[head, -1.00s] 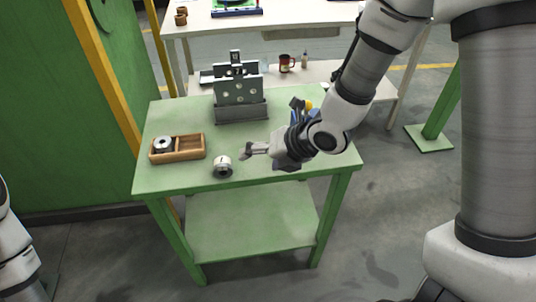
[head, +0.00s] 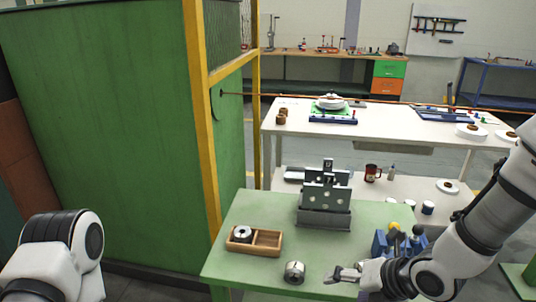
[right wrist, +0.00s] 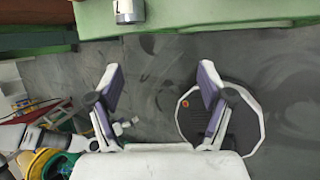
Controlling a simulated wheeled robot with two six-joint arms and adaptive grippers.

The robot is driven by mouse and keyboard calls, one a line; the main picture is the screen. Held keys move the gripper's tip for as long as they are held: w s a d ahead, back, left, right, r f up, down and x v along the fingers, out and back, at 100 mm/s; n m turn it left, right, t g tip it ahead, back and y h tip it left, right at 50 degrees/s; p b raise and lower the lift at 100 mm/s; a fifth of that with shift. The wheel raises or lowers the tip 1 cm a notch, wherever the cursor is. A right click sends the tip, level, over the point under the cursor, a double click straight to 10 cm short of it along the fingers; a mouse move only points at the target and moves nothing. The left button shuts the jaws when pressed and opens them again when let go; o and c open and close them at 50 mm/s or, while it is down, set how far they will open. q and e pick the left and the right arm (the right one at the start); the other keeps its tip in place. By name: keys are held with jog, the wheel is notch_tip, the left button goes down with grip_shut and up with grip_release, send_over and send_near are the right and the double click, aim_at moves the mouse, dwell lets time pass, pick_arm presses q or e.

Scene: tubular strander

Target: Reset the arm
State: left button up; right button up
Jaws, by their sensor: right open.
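My right arm (head: 465,255) reaches in from the right in the head view. Its gripper (head: 340,275) is by the front edge of the green table (head: 250,212), just right of a small metal cylinder (head: 293,271), and apart from it. In the right wrist view the two fingers (right wrist: 160,80) stand wide apart with only grey floor between them. The cylinder (right wrist: 128,10) shows at the top there, on the table edge. My left arm (head: 60,255) shows at the lower left of the head view; its gripper is out of frame.
On the green table are a wooden two-part tray (head: 267,243) with a metal part in its left half, a grey slotted fixture (head: 325,200) and a blue holder (head: 385,243) with tools. A green cabinet (head: 110,130) stands left. A white table (head: 385,130) is behind.

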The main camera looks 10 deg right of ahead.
jog(key=s+d+f+m+g+h, duration=0.2)
jog(key=s+f+m, duration=0.7)
jog(key=f+m, duration=0.5)
jog(key=s+d+f+m+g+h, duration=0.2)
jog(key=s+f+m+g, duration=0.2)
jog(key=s+f+m, duration=0.6)
notch_tip(320, 180, down, 4)
jog(key=m, duration=0.7)
jog(key=shift+d+m, duration=0.3)
jog(key=shift+m, duration=0.1)
jog(key=shift+s, duration=0.1)
